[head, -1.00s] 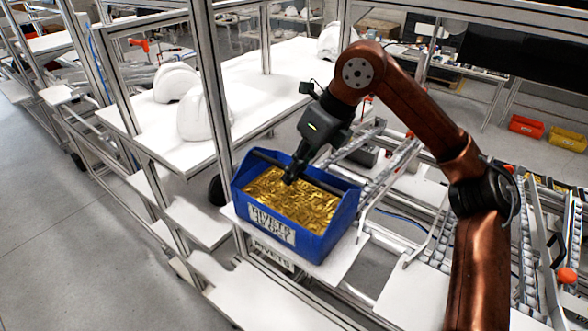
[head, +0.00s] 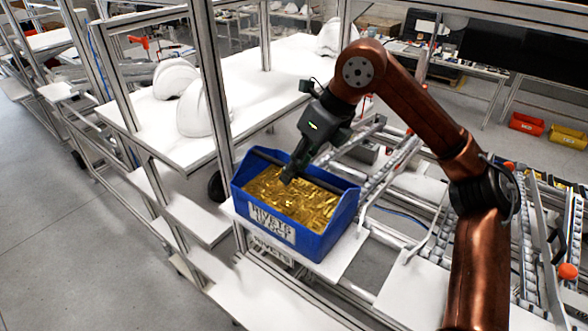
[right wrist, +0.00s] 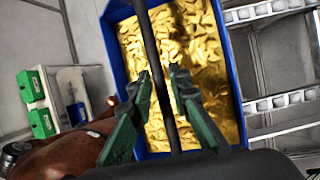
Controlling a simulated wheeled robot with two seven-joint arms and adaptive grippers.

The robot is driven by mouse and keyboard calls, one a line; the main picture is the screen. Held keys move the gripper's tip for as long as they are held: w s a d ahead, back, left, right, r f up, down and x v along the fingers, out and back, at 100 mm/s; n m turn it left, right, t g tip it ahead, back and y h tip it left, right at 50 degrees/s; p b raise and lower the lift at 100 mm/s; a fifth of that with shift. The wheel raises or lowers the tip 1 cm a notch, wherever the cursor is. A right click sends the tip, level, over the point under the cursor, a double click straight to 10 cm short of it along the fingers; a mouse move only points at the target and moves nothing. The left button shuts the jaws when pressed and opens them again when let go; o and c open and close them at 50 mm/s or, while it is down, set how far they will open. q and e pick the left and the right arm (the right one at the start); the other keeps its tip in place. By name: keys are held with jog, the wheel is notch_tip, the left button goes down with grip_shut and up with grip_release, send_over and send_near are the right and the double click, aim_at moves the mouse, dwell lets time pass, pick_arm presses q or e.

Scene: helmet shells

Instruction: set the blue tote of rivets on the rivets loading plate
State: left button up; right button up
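The blue tote (head: 312,243), filled with gold rivets (head: 290,198), stands upright on a white plate (head: 343,256) at the front of the rack. A label reading RIVETS is on its front, and another label under the plate edge is partly hidden. My right gripper (head: 290,176) is over the tote at its dark handle bar. In the right wrist view the gripper's fingers (right wrist: 161,76) are on either side of the bar (right wrist: 150,40), with gaps showing between them and it. It is open. My left gripper is out of view.
A rack upright (head: 212,95) stands just left of the tote. White helmet shells (head: 203,108) sit on the shelf behind it. Roller rails (head: 395,165) run to the right. Red (head: 527,124) and yellow (head: 567,138) bins lie on the far floor.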

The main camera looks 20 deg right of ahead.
jog(key=shift+o, duration=1.2)
jog(key=shift+f, duration=0.1)
